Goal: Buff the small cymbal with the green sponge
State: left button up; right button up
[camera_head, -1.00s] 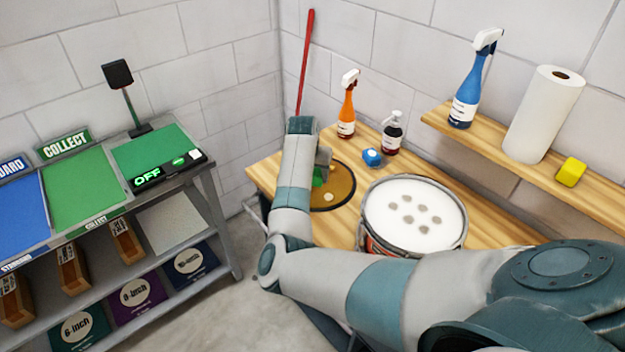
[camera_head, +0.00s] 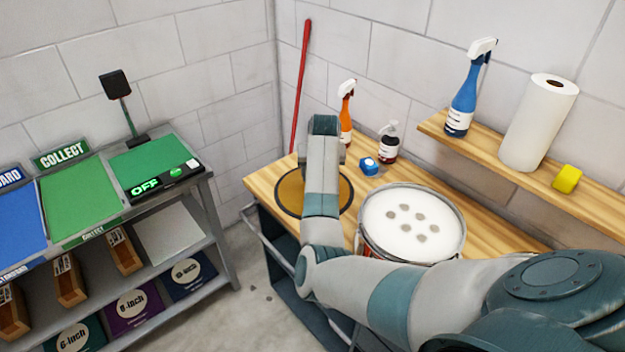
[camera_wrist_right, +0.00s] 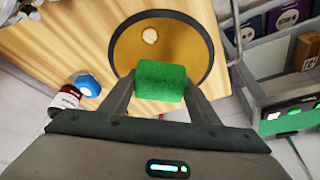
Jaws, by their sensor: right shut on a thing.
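The small cymbal is a brass-coloured disc with a dark rim on the wooden bench; in the head view the cymbal (camera_head: 290,192) is partly hidden behind my right arm. The right wrist view shows most of the cymbal (camera_wrist_right: 185,50), with a pale round spot on it. My right gripper (camera_wrist_right: 160,90) is shut on the green sponge (camera_wrist_right: 160,80), which overlaps the cymbal's near edge in that view. I cannot tell whether the sponge touches the cymbal. In the head view the sponge and fingers are hidden behind my arm. My left gripper is not in view.
A drum (camera_head: 412,222) stands right of the cymbal. A blue-and-white item (camera_head: 369,166), a dark bottle (camera_head: 388,145) and an orange spray bottle (camera_head: 346,112) stand behind. A shelf (camera_head: 500,160) holds a blue spray bottle (camera_head: 468,90), paper roll (camera_head: 540,122) and yellow sponge (camera_head: 567,178).

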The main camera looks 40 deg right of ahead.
jog(key=shift+s+d+r+n+y, duration=0.35)
jog(key=shift+r+n, duration=0.2)
jog(key=shift+n, duration=0.65)
jog(key=shift+s+a+r+n+t+y, duration=0.15)
jog(key=shift+s+r+n+y, duration=0.1)
jog(key=shift+n, duration=0.3)
jog(key=shift+s+a+r+n+t+y, duration=0.1)
jog(key=shift+s+r+n+t, duration=0.1)
jog(key=shift+n, duration=0.35)
jog(key=shift+f, duration=0.2)
jog(key=shift+f, duration=1.9)
jog(key=shift+r, duration=0.1)
